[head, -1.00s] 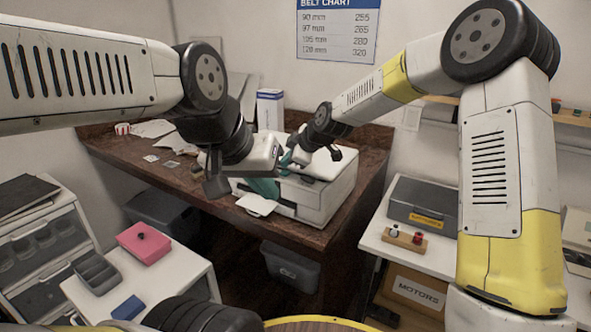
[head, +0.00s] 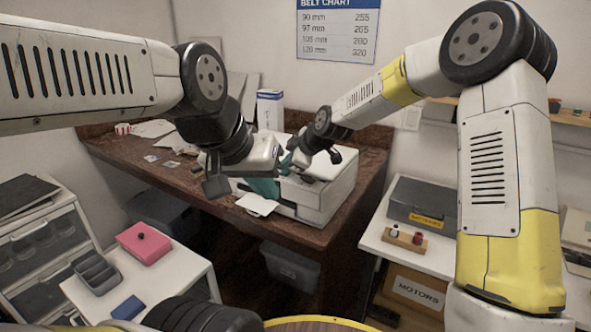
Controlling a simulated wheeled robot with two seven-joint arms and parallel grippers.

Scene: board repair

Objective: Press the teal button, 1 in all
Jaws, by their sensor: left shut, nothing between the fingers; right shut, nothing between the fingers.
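A white box-shaped machine (head: 325,200) with teal parts stands on the brown worktable. A teal patch (head: 263,187) shows on its front, and a smaller bit of teal (head: 284,165) shows between my grippers. I cannot tell whether either is the teal button. My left gripper (head: 272,168) is shut and empty, in front of the machine's left part. My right gripper (head: 295,166) is shut and empty, low over the machine's top, close to the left gripper. The grippers hide part of the machine's top and front, and their fingertips are hard to make out.
A white flap or tray (head: 257,205) sticks out at the machine's front left. A blue and white carton (head: 270,108) stands behind it. Papers and small cards lie on the table's left (head: 165,160). A side table at lower left holds a pink box (head: 144,243).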

